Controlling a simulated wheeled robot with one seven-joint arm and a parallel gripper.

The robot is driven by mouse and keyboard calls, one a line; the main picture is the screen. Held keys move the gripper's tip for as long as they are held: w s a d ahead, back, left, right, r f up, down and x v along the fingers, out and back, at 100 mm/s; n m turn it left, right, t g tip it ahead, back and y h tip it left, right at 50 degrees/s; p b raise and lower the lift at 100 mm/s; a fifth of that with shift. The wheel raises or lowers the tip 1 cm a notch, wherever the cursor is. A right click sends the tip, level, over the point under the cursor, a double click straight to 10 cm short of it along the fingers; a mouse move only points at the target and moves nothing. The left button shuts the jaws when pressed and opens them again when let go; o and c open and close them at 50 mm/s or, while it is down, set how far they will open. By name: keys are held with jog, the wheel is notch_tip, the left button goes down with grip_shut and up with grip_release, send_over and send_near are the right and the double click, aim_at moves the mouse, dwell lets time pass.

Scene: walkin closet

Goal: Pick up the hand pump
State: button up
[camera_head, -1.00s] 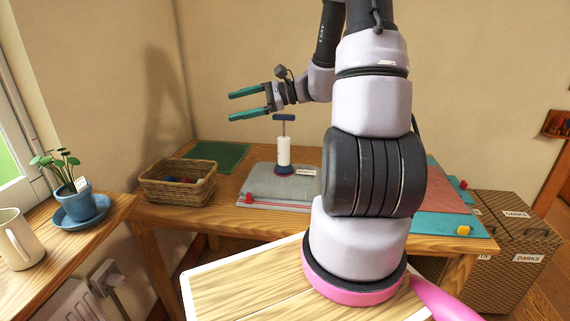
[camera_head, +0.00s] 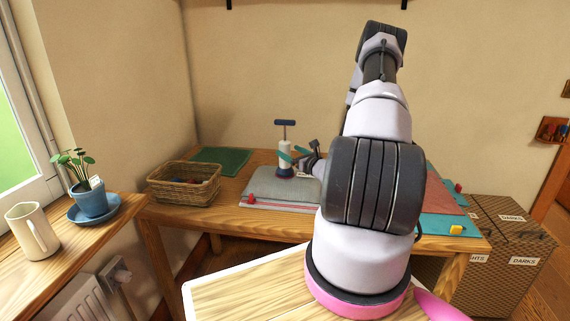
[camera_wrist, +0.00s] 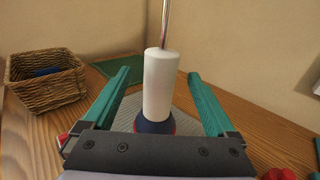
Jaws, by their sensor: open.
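The hand pump (camera_head: 285,158) stands upright on a grey mat (camera_head: 262,190) on the wooden table. It has a white barrel, a dark blue base, a metal rod and a blue T-handle. In the wrist view the white barrel (camera_wrist: 160,85) stands between my two teal fingers, with a gap on each side. The handle is out of that view. My gripper (camera_head: 288,156) is open around the barrel at mid height in the head view; it also shows in the wrist view (camera_wrist: 158,85). Its body hides part of the pump's base in the wrist view.
A wicker basket (camera_head: 182,184) stands left of the mat, with a green mat (camera_head: 222,160) behind it. A red clip (camera_head: 251,199) sits at the grey mat's front. A plant pot (camera_head: 90,198) and a mug (camera_head: 32,231) stand on the left shelf. Patterned boxes (camera_head: 510,262) stand right.

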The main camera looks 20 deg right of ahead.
aim_at(280, 147)
jog(key=shift+w+a+f, duration=0.1)
jog(key=shift+w+a, duration=0.1)
jog(key=shift+w, duration=0.95)
jog(key=shift+w+a+f, duration=0.1)
jog(key=shift+w+a, duration=0.1)
jog(key=shift+w, duration=1)
jog(key=shift+w+a, duration=0.2)
jog(key=shift+w, duration=0.95)
grip_shut()
